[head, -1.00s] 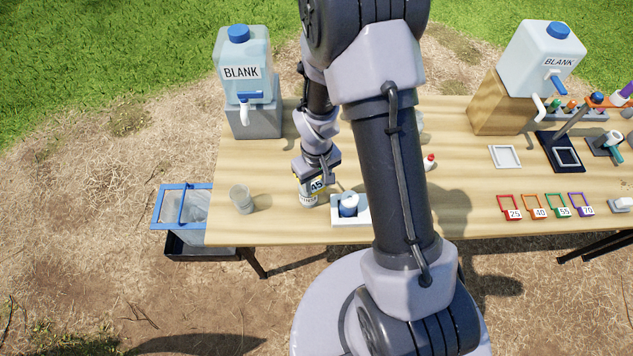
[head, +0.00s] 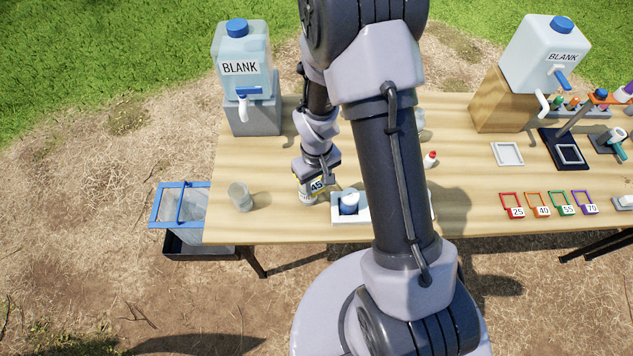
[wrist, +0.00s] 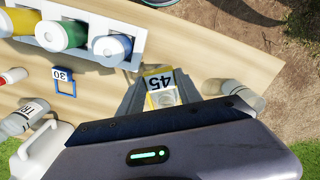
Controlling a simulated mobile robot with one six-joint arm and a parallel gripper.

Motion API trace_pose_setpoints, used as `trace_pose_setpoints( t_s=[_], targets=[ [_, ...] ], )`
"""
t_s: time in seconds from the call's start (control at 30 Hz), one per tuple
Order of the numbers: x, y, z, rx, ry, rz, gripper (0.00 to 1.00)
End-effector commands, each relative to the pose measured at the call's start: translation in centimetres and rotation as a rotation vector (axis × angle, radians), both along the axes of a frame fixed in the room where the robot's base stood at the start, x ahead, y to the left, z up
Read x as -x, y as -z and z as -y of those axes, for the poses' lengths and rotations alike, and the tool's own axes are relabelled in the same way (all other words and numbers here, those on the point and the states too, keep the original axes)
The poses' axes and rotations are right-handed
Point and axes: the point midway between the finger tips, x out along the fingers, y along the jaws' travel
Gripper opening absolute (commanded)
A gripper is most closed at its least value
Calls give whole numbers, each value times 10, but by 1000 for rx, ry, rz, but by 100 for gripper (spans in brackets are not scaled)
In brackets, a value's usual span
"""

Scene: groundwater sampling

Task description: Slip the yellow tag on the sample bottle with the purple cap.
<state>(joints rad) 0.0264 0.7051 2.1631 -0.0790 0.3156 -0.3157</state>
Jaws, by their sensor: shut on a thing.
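My gripper (wrist: 157,92) is shut on the yellow tag (wrist: 160,79), which is marked 45. The tag's yellow frame sits between the two fingertips in the wrist view, with its number panel toward the top. In the head view the tag (head: 316,186) shows just under my gripper, above the table's front left part. A pale, greyish shape shows inside and under the frame; I cannot tell whether it is a bottle. No purple cap is clearly visible. A purple piece (head: 628,89) shows at the head view's right edge, too cut off to identify.
A white rack (wrist: 133,14) holds bottles with yellow, green and blue tops, close beside my gripper. A clear cup (head: 240,197) stands to the left. A blue tag (wrist: 63,80) marked 30 lies nearby. Several colored tags (head: 540,210) lie at right. My arm hides the middle table.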

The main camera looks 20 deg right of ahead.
Motion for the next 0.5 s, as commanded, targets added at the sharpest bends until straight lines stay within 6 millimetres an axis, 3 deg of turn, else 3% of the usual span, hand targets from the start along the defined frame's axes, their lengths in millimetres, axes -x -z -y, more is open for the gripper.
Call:
trace_pose_setpoints(
  t_s=[0.07,0.1,0.2,0.5],
  targets=[
    [0,0,0,0,0,0,18],
    [0,0,0,0,0,0,47],
    [0,0,0,0,0,0,66],
    [0,-2,0,0,0,0,66]
  ],
)
